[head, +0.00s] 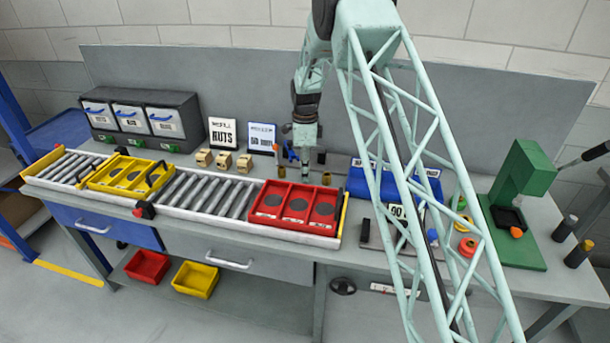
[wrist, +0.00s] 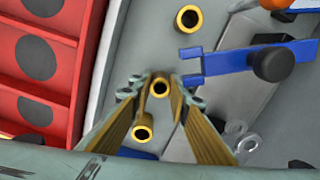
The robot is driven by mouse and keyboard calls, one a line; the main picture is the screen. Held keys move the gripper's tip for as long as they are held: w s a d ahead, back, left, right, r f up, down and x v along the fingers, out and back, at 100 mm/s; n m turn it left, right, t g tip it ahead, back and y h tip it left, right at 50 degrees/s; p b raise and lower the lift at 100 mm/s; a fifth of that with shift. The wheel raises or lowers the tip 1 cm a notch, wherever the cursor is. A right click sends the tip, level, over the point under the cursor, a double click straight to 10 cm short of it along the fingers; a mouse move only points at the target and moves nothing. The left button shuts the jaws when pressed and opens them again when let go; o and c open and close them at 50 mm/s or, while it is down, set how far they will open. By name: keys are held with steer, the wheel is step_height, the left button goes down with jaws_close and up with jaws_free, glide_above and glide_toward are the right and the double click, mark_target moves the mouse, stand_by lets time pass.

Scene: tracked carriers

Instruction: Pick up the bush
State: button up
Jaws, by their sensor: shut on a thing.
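My gripper (wrist: 160,84) is shut on a brass bush (wrist: 160,88), a short hollow cylinder seen from its open end between the fingertips. A second bush (wrist: 143,127) shows between the fingers, nearer the palm in the wrist view, and a third bush (wrist: 190,18) stands apart near the top edge. In the head view my gripper (head: 304,150) is low over the back of the bench, right of the small wooden blocks. Brass bushes show there at its left (head: 281,172) and right (head: 326,178). I cannot tell whether the held bush touches the surface below.
A red tray (head: 263,212) with round dark recesses lies left of my gripper on the roller conveyor (head: 200,193). A blue fixture with a black knob (wrist: 272,64) is close on the right. Metal rings (wrist: 240,138) lie nearby. A green press (head: 522,185) stands far right.

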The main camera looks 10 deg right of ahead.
steer(key=shift+r+p, duration=0.35)
steer(key=shift+r, duration=4.65)
steer(key=shift+s, duration=0.1)
steer(key=s+r+n+b, duration=0.2)
steer(key=s+n, duration=1.8)
steer(key=shift+s+n+b, duration=0.3)
steer(key=shift+s+b, duration=0.1)
steer(key=shift+a+r, duration=0.1)
steer(key=shift+a, duration=0.1)
